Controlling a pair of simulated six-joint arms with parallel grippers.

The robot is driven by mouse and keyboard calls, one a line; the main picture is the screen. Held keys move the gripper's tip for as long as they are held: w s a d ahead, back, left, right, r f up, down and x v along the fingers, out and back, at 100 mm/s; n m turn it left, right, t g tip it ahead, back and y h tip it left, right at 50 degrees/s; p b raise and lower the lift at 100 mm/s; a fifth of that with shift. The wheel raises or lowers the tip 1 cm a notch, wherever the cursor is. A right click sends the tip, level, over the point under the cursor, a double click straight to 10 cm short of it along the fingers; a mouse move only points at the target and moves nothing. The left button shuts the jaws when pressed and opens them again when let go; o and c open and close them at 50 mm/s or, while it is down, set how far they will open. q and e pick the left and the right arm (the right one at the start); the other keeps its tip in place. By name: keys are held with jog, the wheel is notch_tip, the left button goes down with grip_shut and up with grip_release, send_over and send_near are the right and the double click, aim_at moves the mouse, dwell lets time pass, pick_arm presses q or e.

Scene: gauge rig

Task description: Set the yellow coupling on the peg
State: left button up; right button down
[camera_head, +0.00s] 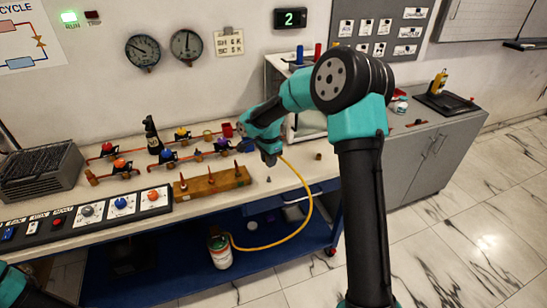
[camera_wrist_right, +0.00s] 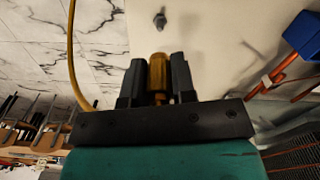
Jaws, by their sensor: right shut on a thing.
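My right gripper (camera_head: 270,160) is shut on the yellow coupling (camera_wrist_right: 157,75), a brass-yellow cylinder between its fingers (camera_wrist_right: 155,78) in the right wrist view. In the head view the coupling is not clearly visible at the fingertips. The gripper is above the bench, to the right of a wooden block (camera_head: 222,182) with several upright red-brown pegs (camera_head: 210,179). The coupling is apart from these pegs; which one is the task's peg I cannot tell. My left gripper is out of view; only part of my left arm shows at the lower left.
A yellow hose (camera_head: 311,205) loops from near my right gripper down to a canister (camera_head: 219,250) on the lower shelf. A small grey bolt (camera_wrist_right: 160,20) is on the bench. Red pipes with valves (camera_head: 120,163) stand behind the block. A switch panel (camera_head: 100,212) is at the front left.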

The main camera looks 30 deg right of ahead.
jog(key=shift+f, duration=0.1)
jog(key=shift+f, duration=2.5)
jog(key=shift+f, duration=1.35)
jog(key=c, duration=0.5)
grip_release()
jog(key=shift+c, duration=0.2)
notch_tip(320, 180, up, 18)
jog(key=shift+f, duration=0.25)
dwell(0.3)
dwell(0.5)
